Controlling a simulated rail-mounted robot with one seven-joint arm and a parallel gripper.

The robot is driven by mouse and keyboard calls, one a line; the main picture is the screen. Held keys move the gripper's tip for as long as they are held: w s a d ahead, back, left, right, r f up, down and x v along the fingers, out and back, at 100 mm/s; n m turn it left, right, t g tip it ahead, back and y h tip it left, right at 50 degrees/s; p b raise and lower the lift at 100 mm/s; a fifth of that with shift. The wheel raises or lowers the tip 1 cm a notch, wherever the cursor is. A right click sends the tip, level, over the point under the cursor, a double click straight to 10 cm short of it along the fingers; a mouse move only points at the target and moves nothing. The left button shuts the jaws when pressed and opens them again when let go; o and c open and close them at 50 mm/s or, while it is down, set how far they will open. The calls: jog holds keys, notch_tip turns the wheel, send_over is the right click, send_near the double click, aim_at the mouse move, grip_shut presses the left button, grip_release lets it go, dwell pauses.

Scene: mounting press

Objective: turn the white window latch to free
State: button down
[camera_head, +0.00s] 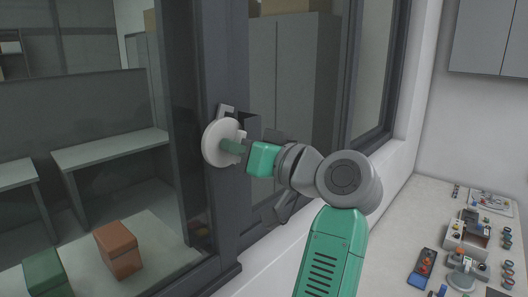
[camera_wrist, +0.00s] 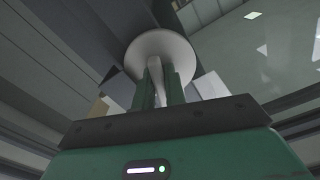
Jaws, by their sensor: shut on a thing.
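The white window latch (camera_head: 214,143) is a round white disc on the dark window frame, left of centre in the head view. In the wrist view the disc (camera_wrist: 160,48) shows with a narrow white grip (camera_wrist: 156,82) standing out from it. My gripper (camera_head: 231,146) reaches the latch from the right. Its two green fingers (camera_wrist: 159,88) stand on either side of the narrow grip and are shut on it. My gripper hides part of the disc and the frame behind it in the head view.
The dark window frame (camera_head: 221,215) runs upright behind the latch. A dark handle (camera_head: 283,210) hangs below my wrist. A white worktop (camera_head: 400,230) with small devices and parts lies at the right. Desks (camera_head: 115,148) and boxes (camera_head: 118,250) show through the glass.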

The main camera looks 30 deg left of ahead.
dwell(0.5)
jog(key=c, duration=1.4)
grip_release()
jog(key=shift+c, duration=0.2)
jog(key=b+v, duration=0.1)
jog(key=v, duration=0.7)
